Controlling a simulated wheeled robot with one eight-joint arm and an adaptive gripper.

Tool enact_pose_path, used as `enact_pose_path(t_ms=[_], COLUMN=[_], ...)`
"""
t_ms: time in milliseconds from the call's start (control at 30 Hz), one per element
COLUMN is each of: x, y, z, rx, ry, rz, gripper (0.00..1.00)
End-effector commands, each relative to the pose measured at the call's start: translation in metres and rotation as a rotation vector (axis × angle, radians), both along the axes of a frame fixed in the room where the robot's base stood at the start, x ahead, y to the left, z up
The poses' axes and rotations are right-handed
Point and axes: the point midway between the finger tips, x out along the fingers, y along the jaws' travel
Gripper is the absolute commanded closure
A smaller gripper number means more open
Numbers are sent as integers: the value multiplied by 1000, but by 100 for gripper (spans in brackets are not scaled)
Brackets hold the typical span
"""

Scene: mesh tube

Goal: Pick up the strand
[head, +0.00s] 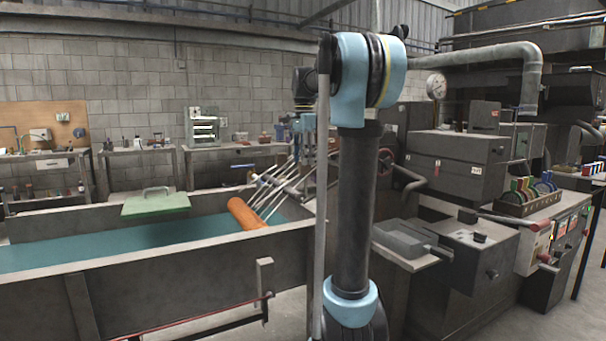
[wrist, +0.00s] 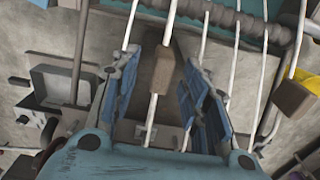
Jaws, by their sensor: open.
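Several thin white strands (head: 283,200) rise from the orange roller toward my arm in the head view. In the wrist view, one white strand (wrist: 152,108) carries a brown block (wrist: 162,69) and runs between the fingers of my gripper (wrist: 160,62). The gripper is open, with a blue-padded finger on each side of the block and a gap on both sides. Other strands pass outside the fingers, and one (wrist: 262,75) lies to the right with a second brown block (wrist: 292,98) near it. In the head view my arm hides much of the gripper area.
A long grey trough (head: 170,265) holds teal liquid (head: 110,243). The orange roller (head: 246,213) lies in it, and a green lid (head: 155,203) rests across its far side. Dark machinery (head: 460,165) stands at the right. Benches (head: 140,153) with small items line the back wall.

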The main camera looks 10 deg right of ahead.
Motion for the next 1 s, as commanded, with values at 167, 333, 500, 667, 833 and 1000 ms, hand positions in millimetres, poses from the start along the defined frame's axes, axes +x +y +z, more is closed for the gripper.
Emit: enact_pose_path(t_ms=[167,333,500,667,833,1000], x=[0,1,4,4,4,4], y=[0,1,2,2,2,2], z=[-17,-25,-48,-66,-71,-71], rx=[0,0,0,0,0,0], ry=[0,0,0,0,0,0], rz=[0,1,1,0,0,0], gripper=[58,58,58,58,58,63])
